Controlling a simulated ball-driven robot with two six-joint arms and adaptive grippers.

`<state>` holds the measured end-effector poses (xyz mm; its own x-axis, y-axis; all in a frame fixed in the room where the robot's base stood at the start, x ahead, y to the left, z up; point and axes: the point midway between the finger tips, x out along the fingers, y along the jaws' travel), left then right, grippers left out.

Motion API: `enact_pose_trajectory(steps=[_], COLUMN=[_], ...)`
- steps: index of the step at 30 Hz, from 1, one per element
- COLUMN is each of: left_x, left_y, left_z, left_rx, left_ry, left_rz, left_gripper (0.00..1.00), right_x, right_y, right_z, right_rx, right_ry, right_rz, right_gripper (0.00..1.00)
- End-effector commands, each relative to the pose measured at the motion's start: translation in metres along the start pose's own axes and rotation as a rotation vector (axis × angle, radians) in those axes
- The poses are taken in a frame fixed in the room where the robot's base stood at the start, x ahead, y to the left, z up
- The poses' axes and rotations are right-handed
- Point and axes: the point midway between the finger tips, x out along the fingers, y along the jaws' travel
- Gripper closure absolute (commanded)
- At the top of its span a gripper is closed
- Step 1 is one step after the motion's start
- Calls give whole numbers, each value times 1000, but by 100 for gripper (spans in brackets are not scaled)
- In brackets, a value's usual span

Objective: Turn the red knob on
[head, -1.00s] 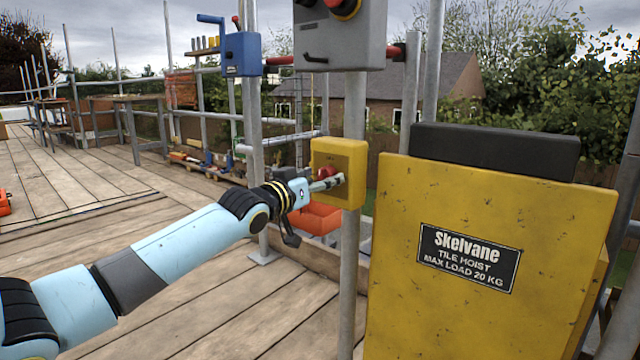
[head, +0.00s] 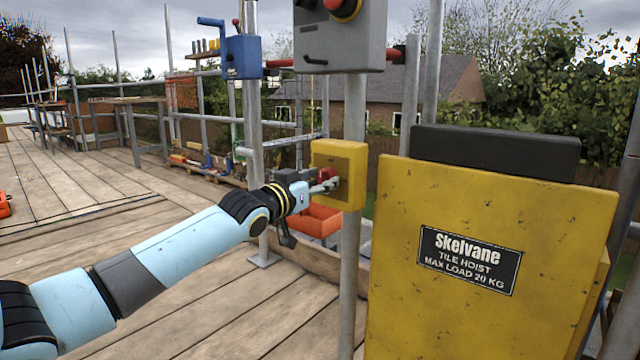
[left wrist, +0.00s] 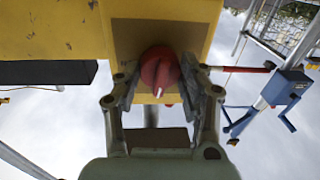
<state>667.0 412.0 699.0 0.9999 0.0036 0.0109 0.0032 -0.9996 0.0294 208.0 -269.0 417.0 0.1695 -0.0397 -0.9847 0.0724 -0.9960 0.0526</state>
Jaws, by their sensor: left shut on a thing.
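The red knob (left wrist: 160,72) sits on the face of a yellow box (head: 351,160) fixed to a grey upright pole. In the left wrist view it lies between my gripper's fingers, with a pale pointer mark on it. My left gripper (head: 328,185) reaches in from the left and is shut on the knob; in the left wrist view its fingers (left wrist: 160,85) stand on either side of it. In the head view the fingers partly hide the knob. My right gripper is not in view.
A grey control box (head: 340,38) with a red button is above the yellow box. A yellow tile hoist panel (head: 480,270) stands at right. A blue winch (head: 241,56) is on a pole behind. An orange crate (head: 316,220) lies below the gripper.

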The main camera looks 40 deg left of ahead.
Motion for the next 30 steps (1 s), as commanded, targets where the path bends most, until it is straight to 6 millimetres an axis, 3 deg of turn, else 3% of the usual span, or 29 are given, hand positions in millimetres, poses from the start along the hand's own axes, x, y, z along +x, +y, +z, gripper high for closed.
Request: enact_pose_trajectory(steps=[8,22,30], left_x=[0,0,0], left_y=[0,-1,-2], left_z=[5,8,9], left_rx=[235,684,939], left_ry=[16,51,70], left_rz=[3,11,15], left_gripper=[91,91,91], right_x=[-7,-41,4], right_y=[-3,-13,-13], right_z=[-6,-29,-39], right_rx=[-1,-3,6], right_ry=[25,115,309], right_rz=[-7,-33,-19], right_gripper=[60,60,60])
